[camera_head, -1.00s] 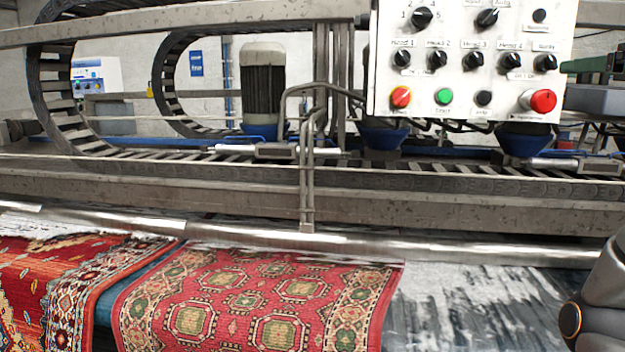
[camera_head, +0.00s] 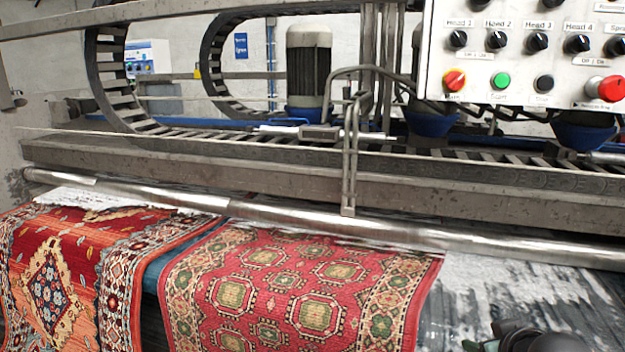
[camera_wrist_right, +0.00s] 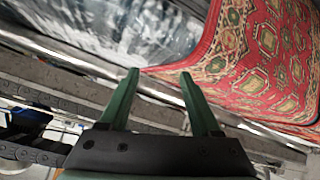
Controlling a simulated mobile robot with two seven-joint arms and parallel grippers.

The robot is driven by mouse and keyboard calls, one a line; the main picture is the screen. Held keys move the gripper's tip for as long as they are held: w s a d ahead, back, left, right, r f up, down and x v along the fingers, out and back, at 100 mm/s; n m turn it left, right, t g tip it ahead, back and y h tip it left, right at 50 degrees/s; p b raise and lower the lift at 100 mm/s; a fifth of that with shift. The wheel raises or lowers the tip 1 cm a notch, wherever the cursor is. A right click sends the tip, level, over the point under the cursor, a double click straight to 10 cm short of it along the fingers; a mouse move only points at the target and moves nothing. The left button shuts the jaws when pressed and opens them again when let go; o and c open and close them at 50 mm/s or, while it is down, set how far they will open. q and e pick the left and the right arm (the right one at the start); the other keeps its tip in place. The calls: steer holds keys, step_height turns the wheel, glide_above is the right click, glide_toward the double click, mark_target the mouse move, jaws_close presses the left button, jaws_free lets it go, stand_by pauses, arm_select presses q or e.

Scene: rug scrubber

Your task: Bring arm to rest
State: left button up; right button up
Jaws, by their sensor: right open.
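My right gripper (camera_wrist_right: 159,75) shows in the right wrist view with two green fingers standing apart and nothing between them. The wet grey scrubber bed and a red patterned rug (camera_wrist_right: 245,60) lie beyond the fingertips. In the head view, only a small dark part of my right arm and gripper (camera_head: 505,338) shows at the bottom right, over the wet bed beside the red rug (camera_head: 300,285). My left arm and gripper do not show.
A control panel (camera_head: 515,62) with knobs and a red stop button (camera_head: 605,89) hangs at the upper right. A metal roller (camera_head: 290,224) and a long beam cross behind the rugs. A second rug (camera_head: 62,270) lies at the left. The wet bed (camera_head: 490,295) is bare at right.

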steer(key=s+a+f+g+y, duration=0.1)
steer(key=s+a+f+g, duration=0.25)
steer(key=s+f, duration=0.8)
steer(key=s+a+f+g+y, duration=0.1)
steer(key=s+a+f+g, duration=0.2)
steer(key=s+a+f, duration=0.75)
step_height(320, 180, down, 7)
steer(key=w+d+t+y+p, duration=0.1)
steer(key=w+t+y, duration=0.1)
steer(key=t, duration=0.4)
steer(key=shift+n+p, duration=0.3)
steer(key=shift+p, duration=0.05)
steer(key=shift+o, duration=0.4)
steer(key=shift+t, duration=0.25)
